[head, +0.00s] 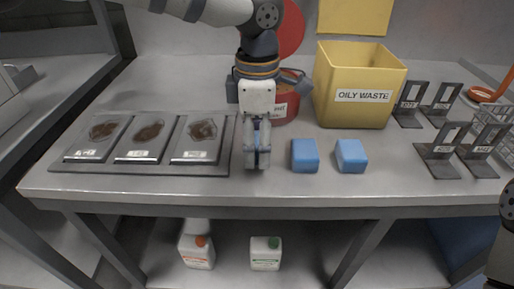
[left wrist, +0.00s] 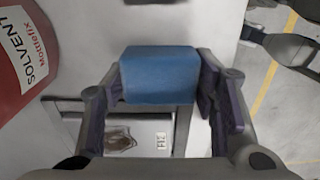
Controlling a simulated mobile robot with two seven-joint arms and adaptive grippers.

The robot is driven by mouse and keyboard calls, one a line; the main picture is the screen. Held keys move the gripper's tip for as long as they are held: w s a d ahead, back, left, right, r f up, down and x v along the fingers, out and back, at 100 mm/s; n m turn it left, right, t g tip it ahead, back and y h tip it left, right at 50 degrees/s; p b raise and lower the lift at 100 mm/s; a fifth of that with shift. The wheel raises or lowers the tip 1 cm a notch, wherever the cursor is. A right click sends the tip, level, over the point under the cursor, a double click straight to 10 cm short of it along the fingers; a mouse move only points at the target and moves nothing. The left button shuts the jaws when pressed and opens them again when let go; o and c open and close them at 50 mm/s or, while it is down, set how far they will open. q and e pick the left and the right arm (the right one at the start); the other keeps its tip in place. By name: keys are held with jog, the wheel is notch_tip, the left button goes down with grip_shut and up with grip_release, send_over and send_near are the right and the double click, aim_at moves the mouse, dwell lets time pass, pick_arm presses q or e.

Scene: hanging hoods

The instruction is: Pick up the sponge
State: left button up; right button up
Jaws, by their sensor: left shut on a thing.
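My left gripper (head: 257,160) points down over the bench, just right of the dark tray of plates. In the left wrist view its two fingers (left wrist: 165,100) press on both sides of a blue sponge (left wrist: 160,72). In the head view the fingers mostly hide that sponge. Two more blue sponges, a left one (head: 305,156) and a right one (head: 351,156), lie on the bench to the right of the gripper. I cannot tell whether the held sponge touches the bench. My right gripper is not in view.
A dark tray (head: 140,170) with three stained plates lies left of the gripper. Behind are a red solvent can (head: 289,112) and a yellow oily waste bin (head: 358,85). Several dark labelled stands (head: 437,168) are at right. Two bottles (head: 265,254) stand below the bench.

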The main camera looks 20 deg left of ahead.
pick_arm(q)
jog(key=s+a+r+p, duration=0.2)
jog(key=s+a+r, duration=0.2)
jog(key=s+r, duration=0.7)
jog(key=shift+s, duration=1.25)
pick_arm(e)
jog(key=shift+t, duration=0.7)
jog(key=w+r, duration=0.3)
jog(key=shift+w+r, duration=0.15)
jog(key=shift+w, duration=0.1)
